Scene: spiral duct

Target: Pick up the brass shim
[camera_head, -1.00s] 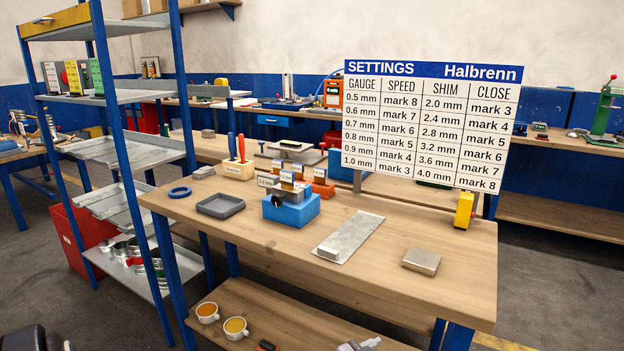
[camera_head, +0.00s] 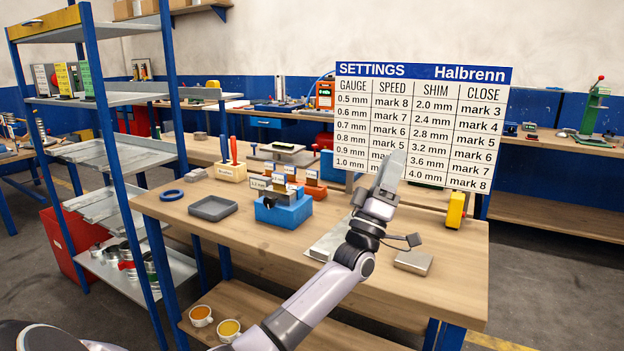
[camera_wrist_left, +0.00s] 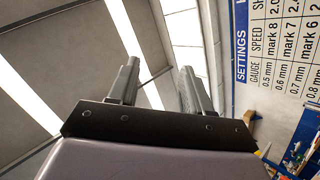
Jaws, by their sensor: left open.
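I cannot make out a brass shim for certain. Small labelled pieces (camera_head: 277,177) stand on and behind a blue block (camera_head: 284,212) on the wooden workbench (camera_head: 440,287); their lettering is too small to read surely. My left gripper (camera_head: 392,165) is raised above the bench, in front of the lower part of the settings board (camera_head: 425,115). It points upward, apart from the blue block and to its right. In the left wrist view its two fingers (camera_wrist_left: 158,70) are spread with nothing between them. My right gripper is not in view.
A grey tray (camera_head: 213,208), a blue ring (camera_head: 172,195) and a wooden tool holder (camera_head: 231,173) lie left of the blue block. A metal sheet (camera_head: 328,242) is partly behind my arm. A metal box (camera_head: 413,262) and yellow block (camera_head: 456,210) stand right. Blue-post shelving (camera_head: 170,130) rises left.

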